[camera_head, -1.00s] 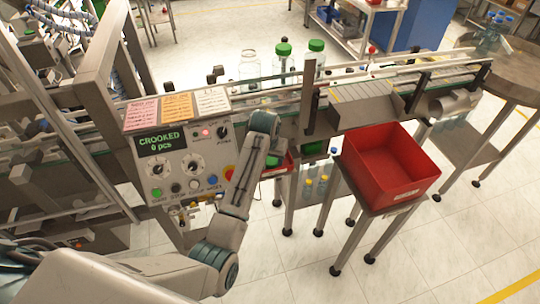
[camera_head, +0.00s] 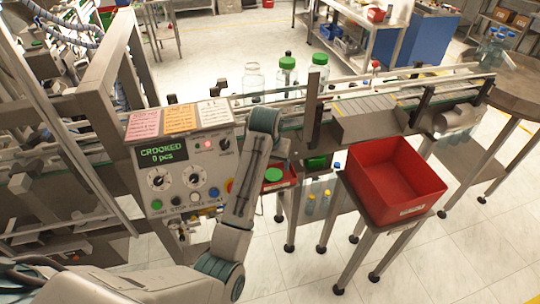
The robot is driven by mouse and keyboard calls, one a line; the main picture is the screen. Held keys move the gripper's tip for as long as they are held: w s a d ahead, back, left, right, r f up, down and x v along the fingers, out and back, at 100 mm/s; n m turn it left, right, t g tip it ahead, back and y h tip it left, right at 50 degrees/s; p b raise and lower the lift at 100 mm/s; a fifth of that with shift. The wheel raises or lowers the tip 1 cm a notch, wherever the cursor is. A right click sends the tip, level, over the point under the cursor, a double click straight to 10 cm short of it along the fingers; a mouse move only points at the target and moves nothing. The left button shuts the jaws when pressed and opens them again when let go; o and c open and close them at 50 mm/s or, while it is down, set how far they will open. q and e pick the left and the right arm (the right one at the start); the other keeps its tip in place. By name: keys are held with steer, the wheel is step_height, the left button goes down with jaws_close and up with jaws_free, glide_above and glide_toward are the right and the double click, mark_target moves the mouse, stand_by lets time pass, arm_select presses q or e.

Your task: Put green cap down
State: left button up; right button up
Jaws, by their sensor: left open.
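A green cap (camera_head: 273,175) lies in a small red tray (camera_head: 289,181) below the conveyor, just right of my left forearm. My left gripper (camera_head: 281,148) is small and partly hidden behind my arm. It is open, just above the cap and apart from it as far as I can see. Two jars with green caps, one jar (camera_head: 287,75) and another (camera_head: 319,70), stand on the conveyor beside an uncapped clear jar (camera_head: 253,80). My right gripper is not in view.
The control panel (camera_head: 182,172) reads "CROOKED 0 pcs" and stands close left of my arm. A large red bin (camera_head: 400,207) sits on a stand to the right. The conveyor (camera_head: 345,95) runs behind. Small bottles (camera_head: 310,204) stand on a shelf below.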

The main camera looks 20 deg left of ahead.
arm_select(q)
steer(key=p+v, duration=0.2)
steer(key=v, duration=0.5)
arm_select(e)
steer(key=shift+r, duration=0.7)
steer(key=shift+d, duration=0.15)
